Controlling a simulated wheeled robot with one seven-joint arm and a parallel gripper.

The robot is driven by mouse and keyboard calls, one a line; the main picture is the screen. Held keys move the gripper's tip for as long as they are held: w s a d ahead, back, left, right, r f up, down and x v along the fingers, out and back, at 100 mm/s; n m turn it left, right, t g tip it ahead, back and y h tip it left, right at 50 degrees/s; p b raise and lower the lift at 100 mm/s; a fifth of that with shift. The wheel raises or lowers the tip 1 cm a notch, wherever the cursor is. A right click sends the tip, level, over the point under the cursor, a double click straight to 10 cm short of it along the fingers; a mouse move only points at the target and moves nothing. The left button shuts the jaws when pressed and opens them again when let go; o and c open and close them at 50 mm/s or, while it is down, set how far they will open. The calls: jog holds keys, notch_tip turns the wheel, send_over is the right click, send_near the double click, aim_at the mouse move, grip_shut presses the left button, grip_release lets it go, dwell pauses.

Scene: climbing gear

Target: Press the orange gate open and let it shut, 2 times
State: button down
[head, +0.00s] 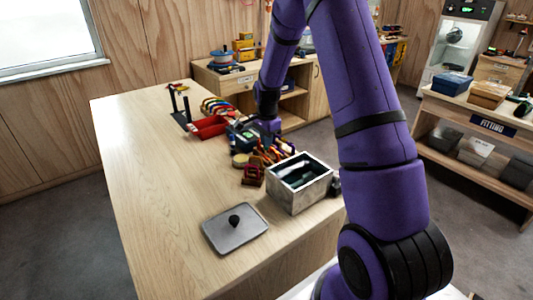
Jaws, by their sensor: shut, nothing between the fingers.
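My purple arm reaches down over the wooden table (150,180). My gripper (266,138) is at its far end, low among a cluster of small gear, and looks shut with nothing held. Several red, orange and yellow pieces of climbing gear (275,152) stand just in front of it. The orange gate cannot be picked out among them at this size. Whether my gripper touches any piece, and whether a gate is open or shut, cannot be told.
A grey lid with a black knob (235,228) lies in front. A red tray (208,127) and a dark two-post stand (180,108) are behind. The table's left side is clear.

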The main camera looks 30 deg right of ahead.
jog(key=shift+r, duration=3.45)
jog(key=shift+a+r, duration=0.1)
jog(key=shift+r, duration=0.05)
jog(key=s+a+r+n+t, duration=0.1)
jog(key=s+a+r+n, duration=0.35)
jog(key=s+r, duration=0.35)
jog(key=s+a+r+n+t, duration=0.2)
jog(key=s+a+r+n, duration=0.3)
jog(key=r, duration=0.5)
jog(key=s+a+r+n, duration=0.1)
jog(key=s+a+n, duration=0.1)
jog(key=s, duration=0.5)
jog(key=s+a+r+n+t, duration=0.1)
jog(key=s+r+n, duration=0.1)
jog(key=s, duration=0.5)
jog(key=s+a+r+n+t, duration=0.1)
jog(key=s+a+r+n, duration=0.1)
jog(key=s+n, duration=0.2)
jog(key=s, duration=0.3)
jog(key=shift+s+a, duration=0.2)
jog(key=shift+a, duration=0.15)
